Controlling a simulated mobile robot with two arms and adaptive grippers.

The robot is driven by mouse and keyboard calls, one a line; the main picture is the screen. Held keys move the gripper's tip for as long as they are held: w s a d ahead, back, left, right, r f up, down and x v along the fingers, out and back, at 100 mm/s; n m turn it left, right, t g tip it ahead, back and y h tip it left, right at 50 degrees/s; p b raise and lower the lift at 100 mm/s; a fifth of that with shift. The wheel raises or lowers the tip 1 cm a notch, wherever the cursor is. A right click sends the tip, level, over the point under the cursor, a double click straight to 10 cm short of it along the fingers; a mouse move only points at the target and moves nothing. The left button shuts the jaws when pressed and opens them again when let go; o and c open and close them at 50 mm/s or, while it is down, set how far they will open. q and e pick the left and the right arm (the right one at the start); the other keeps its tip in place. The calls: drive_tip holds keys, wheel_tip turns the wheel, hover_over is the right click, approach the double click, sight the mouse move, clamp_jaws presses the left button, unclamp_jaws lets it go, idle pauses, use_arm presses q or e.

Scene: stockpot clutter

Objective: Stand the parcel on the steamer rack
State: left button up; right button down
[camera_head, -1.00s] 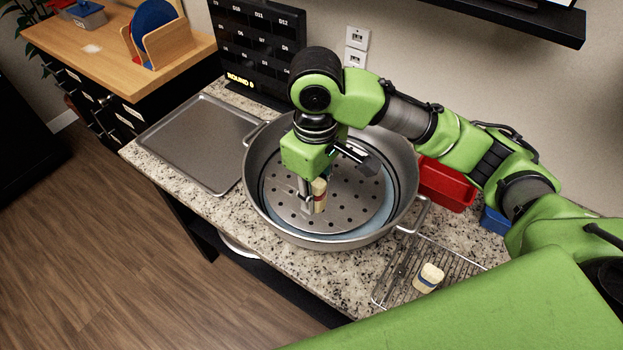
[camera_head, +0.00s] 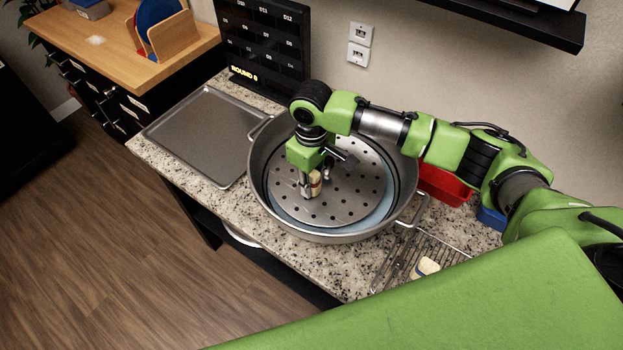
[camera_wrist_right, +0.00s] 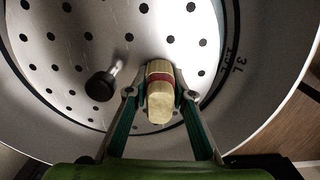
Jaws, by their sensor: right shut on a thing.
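The parcel (camera_head: 315,184) is a small pale-yellow block with a red band. My right gripper (camera_head: 310,188) is shut on it, one finger on each side in the right wrist view (camera_wrist_right: 160,92). The parcel looks roughly upright. The steamer rack (camera_head: 345,205) is a round perforated metal plate inside the wide pot (camera_head: 256,185); it also fills much of the right wrist view (camera_wrist_right: 75,30). The parcel is over the rack near its front left; I cannot tell whether its lower end touches the plate. My left gripper is not in view.
A dark knob (camera_wrist_right: 100,86) on a metal stem stands beside the parcel. A wire rack (camera_head: 395,268) at lower right carries another pale parcel (camera_head: 426,266). A red bin (camera_head: 445,187) and blue bin (camera_head: 491,218) stand right; an empty tray (camera_head: 205,135) lies left.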

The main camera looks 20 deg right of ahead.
drive_tip(key=shift+f, duration=0.1)
drive_tip(key=c, duration=1.9)
unclamp_jaws()
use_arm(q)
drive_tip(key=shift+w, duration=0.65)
use_arm(e)
drive_tip(key=shift+o, duration=0.7)
drive_tip(key=shift+a+r, duration=0.1)
drive_tip(key=shift+r, duration=0.4)
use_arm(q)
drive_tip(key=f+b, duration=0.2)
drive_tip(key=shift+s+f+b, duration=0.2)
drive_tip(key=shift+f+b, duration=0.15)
use_arm(e)
wheel_tip(320, 180, up, 11)
drive_tip(key=shift+r, duration=0.15)
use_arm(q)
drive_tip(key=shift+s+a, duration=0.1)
